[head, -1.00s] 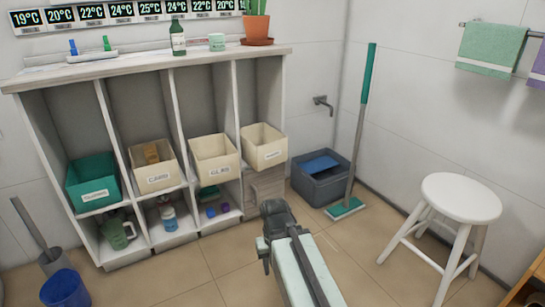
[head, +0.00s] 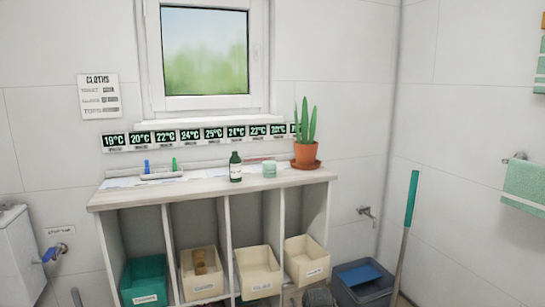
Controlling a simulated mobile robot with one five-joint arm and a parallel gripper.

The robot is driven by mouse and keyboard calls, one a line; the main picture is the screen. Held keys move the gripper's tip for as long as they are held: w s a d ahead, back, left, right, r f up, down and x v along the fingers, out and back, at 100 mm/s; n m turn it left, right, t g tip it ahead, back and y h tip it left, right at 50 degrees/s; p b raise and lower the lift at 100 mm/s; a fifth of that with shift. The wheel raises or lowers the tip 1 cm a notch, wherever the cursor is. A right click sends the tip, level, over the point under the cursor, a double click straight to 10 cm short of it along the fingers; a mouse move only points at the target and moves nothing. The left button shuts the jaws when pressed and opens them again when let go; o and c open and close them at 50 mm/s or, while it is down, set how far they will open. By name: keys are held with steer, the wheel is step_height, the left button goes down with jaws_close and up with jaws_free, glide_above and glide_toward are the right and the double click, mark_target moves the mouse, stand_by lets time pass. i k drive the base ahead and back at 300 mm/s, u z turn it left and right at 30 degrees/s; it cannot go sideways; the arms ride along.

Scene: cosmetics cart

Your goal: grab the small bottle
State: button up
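A small dark green bottle (head: 235,167) with a pale label stands upright on the top of the white shelf unit (head: 140,194), just left of a light green jar (head: 269,168). My gripper is not clearly visible in the head view. Only a dark part, likely of my arm, shows at the bottom edge, well below the bottle and in front of the shelf. Nothing is seen touching the bottle.
A potted cactus (head: 306,150) stands at the right end of the shelf top. A tray with blue and green items (head: 160,170) lies at the left. Bins (head: 258,272) fill the compartments below. A mop handle (head: 411,205) stands at the right.

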mark_target(235, 166)
steer(key=u, duration=1.85)
steer(key=k, duration=1.05)
steer(key=z, duration=1.4)
steer(key=i, duration=1)
steer(key=u, duration=0.05)
